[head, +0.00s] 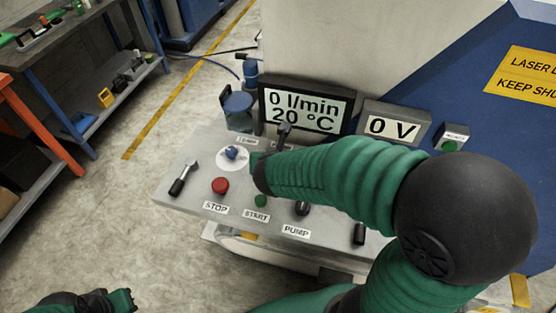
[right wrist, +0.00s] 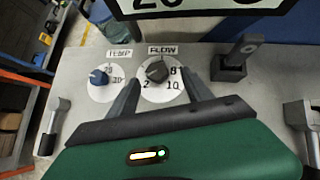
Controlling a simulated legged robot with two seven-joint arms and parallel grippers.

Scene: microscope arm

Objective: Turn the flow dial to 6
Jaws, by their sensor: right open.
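The flow dial (right wrist: 157,71) is a dark grey knob on a white numbered face under a FLOW label in the right wrist view. The numbers 2, 8 and 10 show; I cannot tell the knob's exact setting. My right gripper (right wrist: 161,80) is open, with one finger on each side of the dial; contact is unclear. In the head view my right arm hides the dial. The display (head: 305,109) reads 0 l/min and 20 °C. My left gripper (head: 108,300) is at the bottom left, away from the panel, its jaws unclear.
The blue temp dial (head: 232,153) sits left of the flow dial. The grey panel (head: 190,150) also carries a red STOP button (head: 220,186), a green START button (head: 261,201) and several levers. A dark lever (right wrist: 232,65) stands right of the flow dial. A second display (head: 392,126) reads 0 V.

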